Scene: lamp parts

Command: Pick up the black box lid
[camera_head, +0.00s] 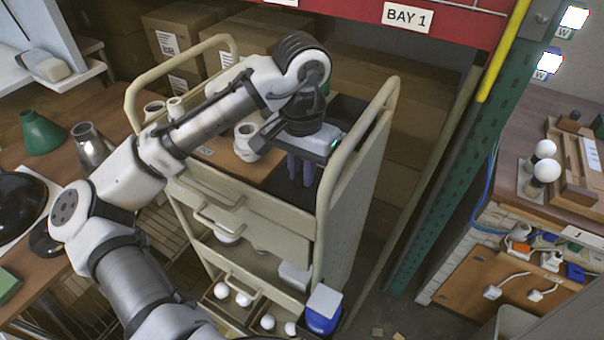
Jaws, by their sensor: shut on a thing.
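My gripper (302,170) is above the top of the cream metal cart (356,185), at its right end. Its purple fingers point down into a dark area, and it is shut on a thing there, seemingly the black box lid. The gripper body and the shadow hide most of what is between the fingers. A black box-like shape (347,108) shows behind the gripper on the cart top. I cannot tell where lid and box part.
White cups (246,141) stand on the cart's wooden top, left of my gripper. The cart's tall handles (372,108) rise at both ends. A green upright (442,160) stands to the right. A table with lamp shades (93,148) is left, and a bench with bulbs (546,149) right.

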